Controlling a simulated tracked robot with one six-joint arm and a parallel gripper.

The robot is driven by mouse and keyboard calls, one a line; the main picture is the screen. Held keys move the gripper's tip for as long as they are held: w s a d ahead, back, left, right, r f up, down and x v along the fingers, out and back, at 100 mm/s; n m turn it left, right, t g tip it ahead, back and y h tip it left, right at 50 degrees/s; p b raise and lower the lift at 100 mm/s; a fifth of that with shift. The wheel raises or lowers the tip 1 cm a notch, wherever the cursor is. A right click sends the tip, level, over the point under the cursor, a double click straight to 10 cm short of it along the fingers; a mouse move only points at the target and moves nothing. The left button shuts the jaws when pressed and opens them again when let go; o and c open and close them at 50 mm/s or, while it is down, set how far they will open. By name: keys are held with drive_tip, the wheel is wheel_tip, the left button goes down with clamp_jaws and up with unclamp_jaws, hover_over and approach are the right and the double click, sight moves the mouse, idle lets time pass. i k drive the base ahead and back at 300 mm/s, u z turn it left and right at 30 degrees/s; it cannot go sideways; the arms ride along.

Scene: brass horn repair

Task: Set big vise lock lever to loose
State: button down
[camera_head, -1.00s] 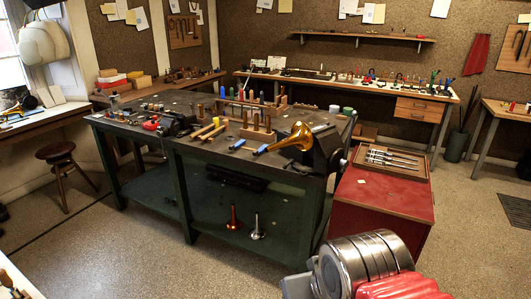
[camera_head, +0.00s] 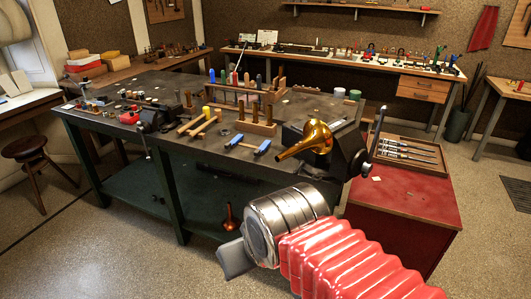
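The big vise (camera_head: 349,154) is a dark block at the right front corner of the green workbench. A brass horn bell (camera_head: 317,139) sits at its left side and hides part of it. An upright grey lever (camera_head: 378,131) stands on the vise's right side. I cannot tell whether it is the lock lever or which setting it is in. My gripper (camera_head: 236,259) shows only as a grey finger part beyond my silver wrist and red bellows sleeve. It is low in front of the bench, apart from the vise. Its fingertips are mostly hidden.
The green workbench (camera_head: 300,100) carries mallets, a wooden tool rack (camera_head: 255,127) and a smaller vise (camera_head: 147,118). A red cabinet (camera_head: 408,203) with a tray of tools (camera_head: 405,141) stands right of the big vise. Open floor lies in front of the bench.

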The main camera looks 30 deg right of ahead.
sight(301, 164)
drive_tip(key=u, duration=0.2)
drive_tip(key=i, duration=1.8)
drive_tip(key=u, duration=0.05)
